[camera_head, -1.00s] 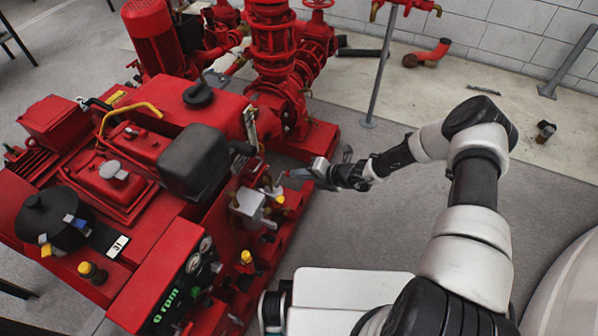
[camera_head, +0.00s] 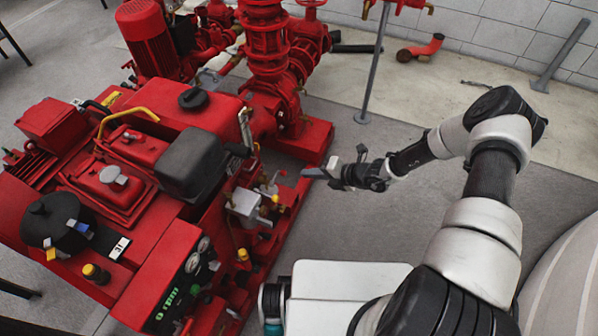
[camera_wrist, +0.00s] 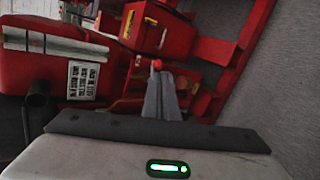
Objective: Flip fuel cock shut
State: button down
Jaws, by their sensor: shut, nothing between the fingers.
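The red pumpset (camera_head: 180,240) fills the left of the head view. On its near side, by a grey box (camera_head: 243,203), are small brass and metal fittings (camera_head: 268,186) with a small red lever end (camera_head: 281,173). This looks like the fuel cock, but it is too small to tell its position. My gripper (camera_head: 305,173) is shut and empty, just right of the lever end with a small gap. In the wrist view, my shut fingers (camera_wrist: 160,76) point at a red knob (camera_wrist: 157,64) just beyond their tips; contact cannot be told.
A black box-shaped part (camera_head: 195,160) and a red pump column (camera_head: 265,60) rise from the pumpset. A thin grey post (camera_head: 377,70) stands behind my arm. Grey floor (camera_head: 350,225) is free right of the pumpset's base rail.

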jog(key=v, duration=0.6)
jog(key=shift+w+d+p, duration=0.2)
jog(key=shift+w+p, duration=0.15)
jog(key=shift+r, duration=0.1)
